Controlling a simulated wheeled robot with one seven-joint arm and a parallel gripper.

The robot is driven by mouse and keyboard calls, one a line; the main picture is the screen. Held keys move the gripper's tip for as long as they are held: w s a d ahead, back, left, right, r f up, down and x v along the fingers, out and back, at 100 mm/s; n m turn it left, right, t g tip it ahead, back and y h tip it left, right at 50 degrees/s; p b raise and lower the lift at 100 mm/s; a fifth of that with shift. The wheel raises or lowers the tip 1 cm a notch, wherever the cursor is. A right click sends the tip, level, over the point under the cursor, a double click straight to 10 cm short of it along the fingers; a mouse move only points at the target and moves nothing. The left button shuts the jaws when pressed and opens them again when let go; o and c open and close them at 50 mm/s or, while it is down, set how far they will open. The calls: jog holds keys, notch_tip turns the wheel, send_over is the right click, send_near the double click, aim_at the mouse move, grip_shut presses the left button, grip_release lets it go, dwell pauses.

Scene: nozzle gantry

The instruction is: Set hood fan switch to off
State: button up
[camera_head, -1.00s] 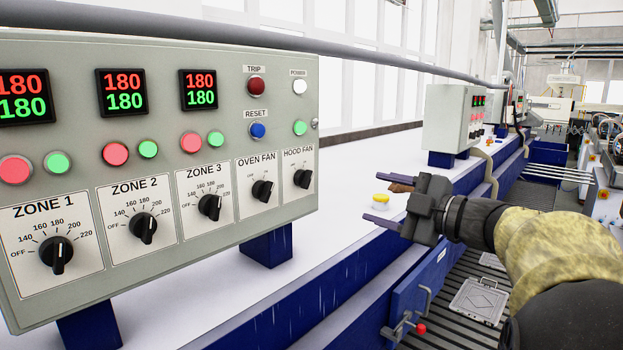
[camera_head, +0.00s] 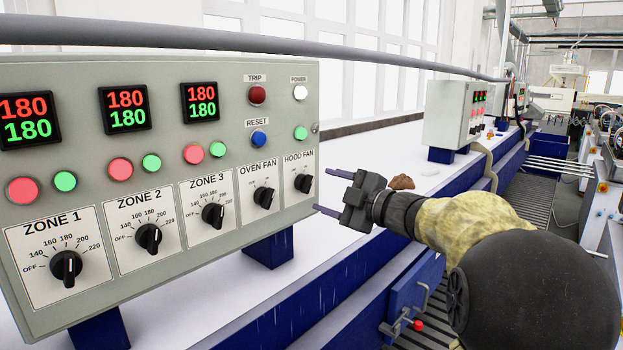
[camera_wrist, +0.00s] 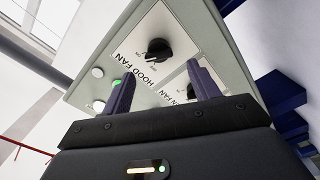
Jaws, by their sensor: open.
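The hood fan switch (camera_head: 303,183) is a black rotary knob at the lower right of the grey control panel (camera_head: 140,75), under the label HOOD FAN. Its exact setting is too small to read. It also shows in the wrist view (camera_wrist: 158,49), ahead of the fingers and apart from them. My gripper (camera_head: 322,190) is open and empty, just right of the panel's right edge, with its two purple fingers pointing toward the panel. In the wrist view the fingers (camera_wrist: 163,88) stand apart, with nothing between them.
The oven fan knob (camera_head: 264,197) sits close to the left of the hood fan knob. A green button (camera_head: 300,133) and white power button (camera_head: 299,92) are above it. A grey pipe (camera_head: 240,42) runs over the panel. A brown lump (camera_head: 401,182) lies on the white bench behind my gripper.

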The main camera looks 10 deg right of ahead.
aim_at(310, 185)
jog(key=p+x, duration=0.1)
jog(key=x, duration=0.4)
jog(key=shift+w+a+p, duration=0.15)
jog(key=shift+w+p, duration=0.15)
jog(key=c, duration=1)
